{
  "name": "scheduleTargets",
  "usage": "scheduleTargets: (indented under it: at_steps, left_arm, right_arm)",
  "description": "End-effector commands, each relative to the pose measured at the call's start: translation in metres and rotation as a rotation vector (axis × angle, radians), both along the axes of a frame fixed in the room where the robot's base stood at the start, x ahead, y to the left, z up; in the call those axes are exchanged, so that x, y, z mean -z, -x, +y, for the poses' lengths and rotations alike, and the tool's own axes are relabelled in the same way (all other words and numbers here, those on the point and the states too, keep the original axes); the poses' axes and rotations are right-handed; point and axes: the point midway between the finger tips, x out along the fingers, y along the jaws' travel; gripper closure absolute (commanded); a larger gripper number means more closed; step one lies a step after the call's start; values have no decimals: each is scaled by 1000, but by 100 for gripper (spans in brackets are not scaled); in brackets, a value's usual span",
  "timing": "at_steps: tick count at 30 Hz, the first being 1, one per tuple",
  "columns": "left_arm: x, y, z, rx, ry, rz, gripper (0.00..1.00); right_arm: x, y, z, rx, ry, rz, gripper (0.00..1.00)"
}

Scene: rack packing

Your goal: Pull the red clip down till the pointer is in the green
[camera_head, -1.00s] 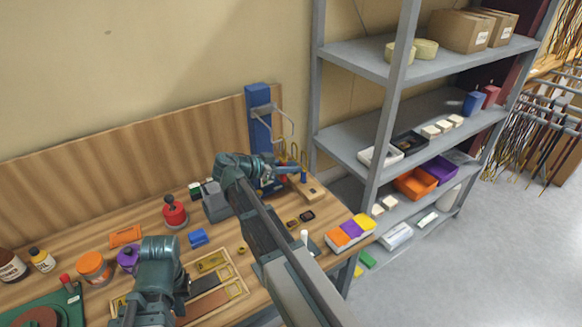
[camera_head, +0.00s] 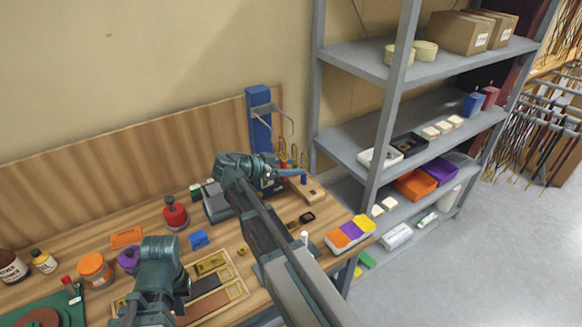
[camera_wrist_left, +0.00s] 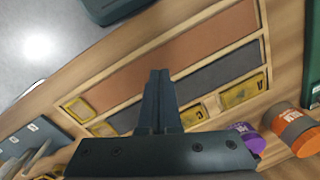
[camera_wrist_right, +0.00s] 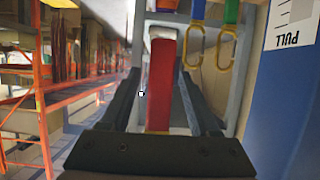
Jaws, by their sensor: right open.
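The red clip (camera_wrist_right: 162,85) stands upright in the right wrist view, between the two spread fingers of my right gripper (camera_wrist_right: 160,78). The fingers are on either side of it, with a visible gap. In the head view my right gripper (camera_head: 288,173) is at the foot of the blue post (camera_head: 260,122) and largely covers the red clip. In the right wrist view the post (camera_wrist_right: 285,115) bears a white scale label (camera_wrist_right: 290,25) reading PULL, upside down. I cannot make out a pointer or green zone. My left gripper (camera_wrist_left: 157,78) is shut and empty above the bench.
Gold links (camera_wrist_right: 225,50) on blue and green straps hang beside the red clip. A wooden tray (camera_head: 240,291) lies under my left gripper. Paint jars and a red-knobbed weight (camera_head: 174,213) stand on the bench. A grey shelf rack (camera_head: 385,130) stands right of it.

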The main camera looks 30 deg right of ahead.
Motion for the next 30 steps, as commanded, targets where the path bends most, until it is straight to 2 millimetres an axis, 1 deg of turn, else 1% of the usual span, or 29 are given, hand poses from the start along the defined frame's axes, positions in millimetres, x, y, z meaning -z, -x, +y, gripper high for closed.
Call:
scheduleTargets:
  at_steps: [5,8,11,15,21,24,30]
  left_arm:
    - [-2,0,0,0,0,0,100]
    - [-7,0,0,0,0,0,100]
    - [-15,0,0,0,0,0,100]
    - [-28,0,0,0,0,0,100]
    - [-43,0,0,1,0,0,100]
    - [-48,0,0,1,0,0,100]
    - [-53,0,0,1,0,0,100]
  right_arm:
    - [-2,0,2,-1,0,0,38]
    - [-7,0,11,-3,0,0,38]
    - [-15,2,28,-4,0,1,38]
    - [-28,4,58,-4,0,0,38]
    - [-43,6,95,-3,0,0,38]
    - [-48,8,109,-3,0,0,38]
    - [-53,9,125,-1,0,0,38]
